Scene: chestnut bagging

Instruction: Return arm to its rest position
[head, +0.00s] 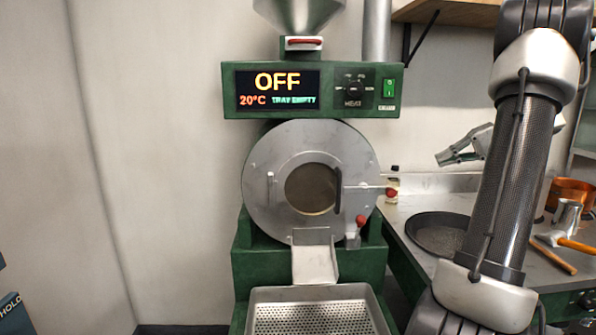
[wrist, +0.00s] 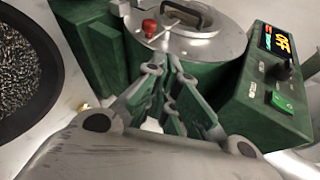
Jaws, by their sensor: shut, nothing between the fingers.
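My gripper (head: 452,158) is in the head view to the right of the roaster, above the steel counter, partly hidden behind my own arm. Its fingers point left toward the roaster. In the wrist view my gripper (wrist: 165,105) is shut and empty, with green-padded fingers. The green roaster (head: 308,262) has a round steel drum door with a window. Its display (head: 278,90) reads OFF, 20°C and TRAY EMPTY. The display also shows at the right in the wrist view (wrist: 277,42).
A perforated cooling tray (head: 312,318) sits empty below the chute (head: 315,262). On the counter (head: 450,205) are a dark round pan (head: 438,236), a metal cup (head: 566,214), an orange pot (head: 570,190) and wooden-handled tools. A wooden shelf (head: 450,12) hangs above. Plain wall is at the left.

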